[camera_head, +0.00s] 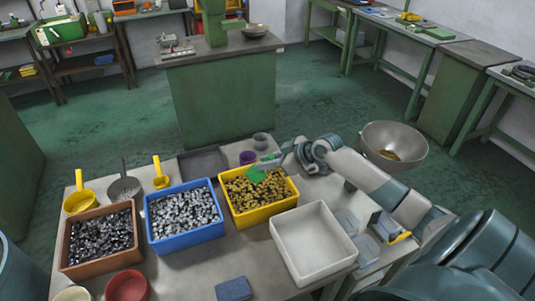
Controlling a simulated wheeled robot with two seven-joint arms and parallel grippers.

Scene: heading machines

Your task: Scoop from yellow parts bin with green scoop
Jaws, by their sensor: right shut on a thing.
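The yellow parts bin (268,214) stands on the table, filled with brass-coloured small parts (250,192). The green scoop (257,175) is at the bin's back edge, its head over or touching the parts; I cannot tell which. My right gripper (284,157) is shut on the scoop's handle, behind the bin, with the arm reaching in from the right. What the scoop holds is too small to tell. My left gripper is not in view.
A blue bin (188,236) of silvery parts and a brown bin (100,262) of dark parts stand left. An empty white bin (313,243) is right of the yellow one. Yellow and grey scoops lie behind. A metal bowl (403,139) stands to the right.

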